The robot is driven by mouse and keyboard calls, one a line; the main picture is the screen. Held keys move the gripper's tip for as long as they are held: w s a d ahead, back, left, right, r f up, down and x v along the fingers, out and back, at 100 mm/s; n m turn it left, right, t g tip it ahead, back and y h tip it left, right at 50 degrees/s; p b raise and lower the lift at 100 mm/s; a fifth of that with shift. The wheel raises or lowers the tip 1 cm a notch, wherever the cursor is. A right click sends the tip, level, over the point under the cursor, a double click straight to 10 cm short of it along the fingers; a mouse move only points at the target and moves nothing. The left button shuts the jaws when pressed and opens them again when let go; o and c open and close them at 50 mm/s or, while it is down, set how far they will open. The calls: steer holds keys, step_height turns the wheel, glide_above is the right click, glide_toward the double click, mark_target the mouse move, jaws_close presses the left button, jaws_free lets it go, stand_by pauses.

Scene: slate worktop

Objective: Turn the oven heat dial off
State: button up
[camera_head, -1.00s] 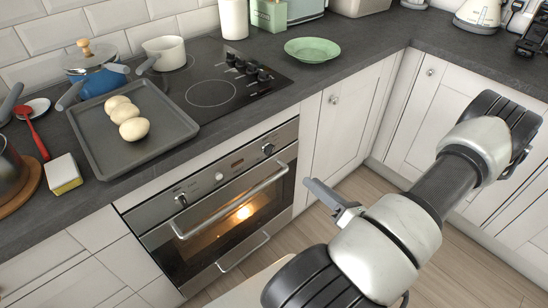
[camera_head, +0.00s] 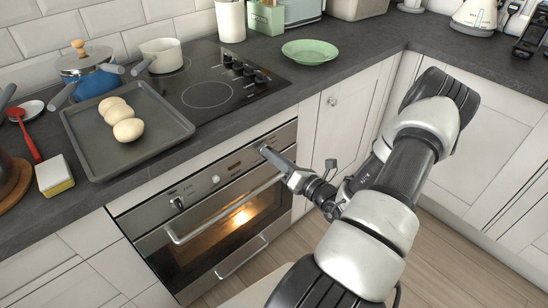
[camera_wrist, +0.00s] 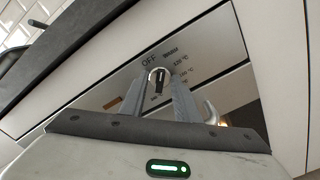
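The oven (camera_head: 215,225) is set under the worktop, with a steel control panel and a lit window. The heat dial (camera_wrist: 159,77) shows in the wrist view, with OFF, WARM and 120 °C printed around its upper side. Its exact setting is too small to tell. My gripper (camera_head: 266,151) is at the right end of the panel and covers that dial in the head view. In the wrist view, my gripper (camera_wrist: 160,86) is open, one finger on each side of the dial. I cannot tell whether the fingers touch it.
Another panel knob (camera_head: 178,203) is at the left, with a small round control (camera_head: 216,180) between. The oven handle (camera_head: 225,210) runs just below the panel and shows near my right finger in the wrist view (camera_wrist: 211,112). A baking tray (camera_head: 165,148) with buns lies above, on the worktop.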

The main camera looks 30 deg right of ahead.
steer(key=shift+w, duration=0.1)
jaws_close()
steer(key=shift+n, duration=0.4)
steer(key=n+p, duration=0.1)
steer(key=n, duration=0.2)
steer(key=shift+a+n, duration=0.1)
steer(key=shift+n, duration=2)
jaws_free()
